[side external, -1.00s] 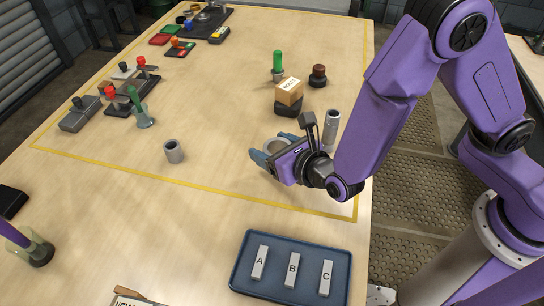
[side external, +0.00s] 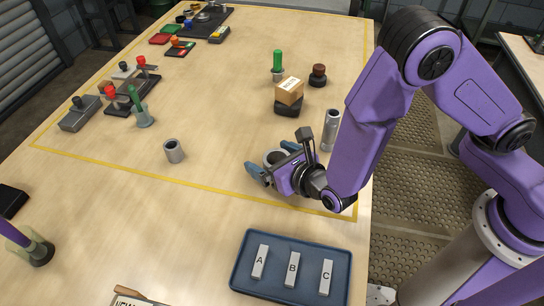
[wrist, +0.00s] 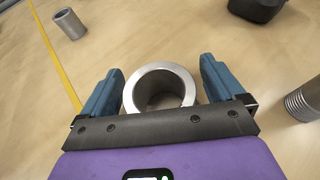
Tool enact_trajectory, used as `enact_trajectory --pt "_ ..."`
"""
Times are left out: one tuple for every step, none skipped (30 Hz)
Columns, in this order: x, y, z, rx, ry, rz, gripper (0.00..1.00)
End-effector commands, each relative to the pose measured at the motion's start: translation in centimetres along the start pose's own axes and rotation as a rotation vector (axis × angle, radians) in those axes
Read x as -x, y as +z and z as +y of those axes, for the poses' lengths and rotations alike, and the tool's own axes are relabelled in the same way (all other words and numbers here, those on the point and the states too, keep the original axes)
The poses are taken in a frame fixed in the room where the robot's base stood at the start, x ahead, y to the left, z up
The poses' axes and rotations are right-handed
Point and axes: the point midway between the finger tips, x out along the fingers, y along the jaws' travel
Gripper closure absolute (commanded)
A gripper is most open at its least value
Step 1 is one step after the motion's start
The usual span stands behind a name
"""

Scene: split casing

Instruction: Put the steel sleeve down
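A steel sleeve (side external: 273,157), a short grey hollow cylinder, stands upright between the fingers of my gripper (side external: 272,160), low at the table. In the wrist view the sleeve (wrist: 133,92) shows its round open top. The blue fingers of my gripper (wrist: 160,84) stand apart on either side of it, with a narrow gap visible at the right. The gripper is open around the sleeve. The sleeve's base is partly hidden, but it appears to rest on the table. A second similar grey sleeve (side external: 174,151) stands upright to the left; it also shows in the wrist view (wrist: 69,24).
A tall threaded steel cylinder (side external: 331,130) stands close behind my gripper. A small carton (side external: 289,91) sits on a black block (side external: 288,107) farther back. A blue tray (side external: 241,277) with pieces A, B and C lies in front.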

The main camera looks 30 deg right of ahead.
Motion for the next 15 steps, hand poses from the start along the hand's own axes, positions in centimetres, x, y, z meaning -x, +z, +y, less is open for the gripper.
enact_trajectory --pt "0.0 0.0 0.0 0.0 0.0 0.0 0.05" --pt "0.0 0.0 0.0 0.0 0.0 0.0 0.05" --pt "0.0 0.0 0.0 0.0 0.0 0.0 0.05" --pt "0.0 0.0 0.0 0.0 0.0 0.0 0.05" --pt "0.0 0.1 0.0 0.0 0.0 0.0 0.05" --pt "0.1 0.1 0.0 -0.001 0.0 0.0 0.05" --pt "0.1 0.2 0.0 -0.001 0.0 -0.001 0.05" --pt "0.1 0.4 0.0 -0.002 0.0 -0.001 0.05" --pt "0.5 0.3 0.1 0.0 0.002 0.0 0.05" --pt "0.9 0.3 0.1 0.001 0.002 0.0 0.05" --pt "1.3 0.3 0.1 0.002 0.003 0.001 0.05" --pt "2.0 0.3 0.2 0.002 0.005 0.0 0.05" --pt "2.5 0.3 0.2 0.002 0.005 0.0 0.05" --pt "3.1 0.3 0.1 0.003 0.005 0.0 0.05" --pt "3.9 0.3 0.2 0.003 0.007 -0.001 0.05"
